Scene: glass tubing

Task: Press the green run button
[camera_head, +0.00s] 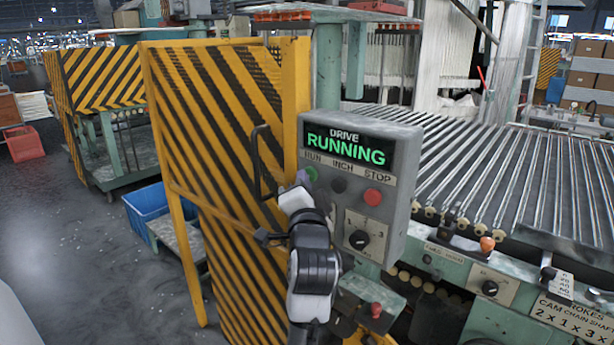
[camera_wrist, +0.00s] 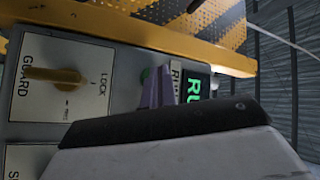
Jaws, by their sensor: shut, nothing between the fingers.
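The green run button (camera_head: 312,174) is at the left of the button row on a grey control box (camera_head: 408,150).
A black inch button (camera_head: 338,185) and a red stop button (camera_head: 372,197) sit to the right, with a black rotary knob (camera_head: 359,240) below. A yellow-black striped guard (camera_head: 215,130) with a handle stands at the left. The wrist view shows a yellow guard lock knob (camera_wrist: 65,79).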

